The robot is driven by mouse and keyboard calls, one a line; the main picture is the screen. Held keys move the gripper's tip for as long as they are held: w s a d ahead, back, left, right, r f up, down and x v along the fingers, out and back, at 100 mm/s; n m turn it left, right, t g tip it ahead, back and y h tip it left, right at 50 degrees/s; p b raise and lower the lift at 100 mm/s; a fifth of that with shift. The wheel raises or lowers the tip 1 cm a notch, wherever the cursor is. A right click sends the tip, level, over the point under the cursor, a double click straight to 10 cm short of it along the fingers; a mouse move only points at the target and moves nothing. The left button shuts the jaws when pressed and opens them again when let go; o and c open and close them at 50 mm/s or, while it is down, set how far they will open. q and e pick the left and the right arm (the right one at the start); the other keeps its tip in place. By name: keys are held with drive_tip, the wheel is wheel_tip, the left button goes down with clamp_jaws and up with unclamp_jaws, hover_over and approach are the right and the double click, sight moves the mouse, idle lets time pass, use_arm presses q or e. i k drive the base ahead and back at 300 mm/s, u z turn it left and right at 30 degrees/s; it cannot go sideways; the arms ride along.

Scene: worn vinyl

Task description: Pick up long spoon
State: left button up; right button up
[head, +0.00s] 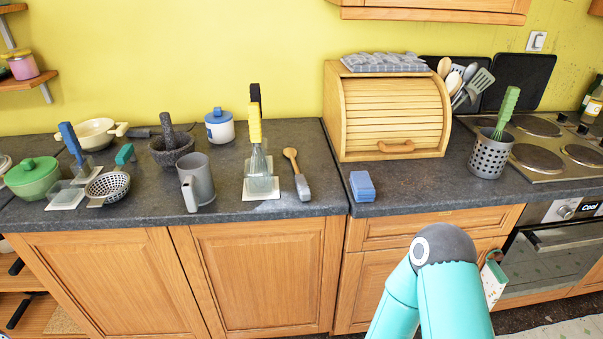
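A long wooden spoon (296,170) lies on the dark countertop, left of the bread box. Its round wooden end points to the back and its grey end to the front edge. Other spoon-like utensils (457,80) stand upright in a group behind the bread box's right side; their lower parts are hidden. One of my teal arms shows at the bottom, right of centre, with its grey joint in front of the cabinets. Neither gripper is in view.
A blue sponge-like block (362,186) lies right of the spoon. A white-based stand with a yellow-handled tool (257,165) is close on its left. The wooden bread box (392,110) stands behind. A metal mug (197,183) and mortar (170,150) are farther left.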

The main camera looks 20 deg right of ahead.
sight(303, 190)
drive_tip(key=z, duration=0.05)
drive_tip(key=i, duration=0.85)
drive_tip(key=u, duration=0.1)
